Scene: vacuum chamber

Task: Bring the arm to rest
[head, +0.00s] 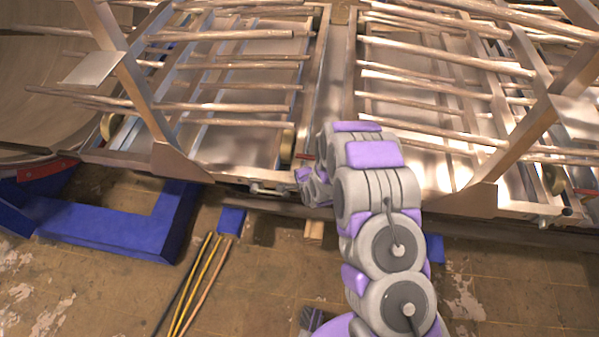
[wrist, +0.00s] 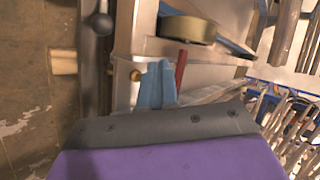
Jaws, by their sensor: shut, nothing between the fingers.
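My arm, grey with purple pads, reaches up from the bottom of the head view and bends over the near edge of the metal frame. My gripper (head: 302,175) shows small at its far end, partly hidden by the arm. It is shut and empty, close to the frame's front edge and just below a small red bar (head: 305,156). In the wrist view, a dark grey and purple part of mine fills the bottom. Beyond it are a pale blue piece, which I cannot identify, and the red bar (wrist: 181,68).
Metal racks with long rods (head: 230,107) fill the far side. A slanted post (head: 135,85) stands left and another (head: 540,115) right. A blue beam (head: 110,232) and several thin rods (head: 195,285) lie on the floor at left. Floor at lower right is mostly clear.

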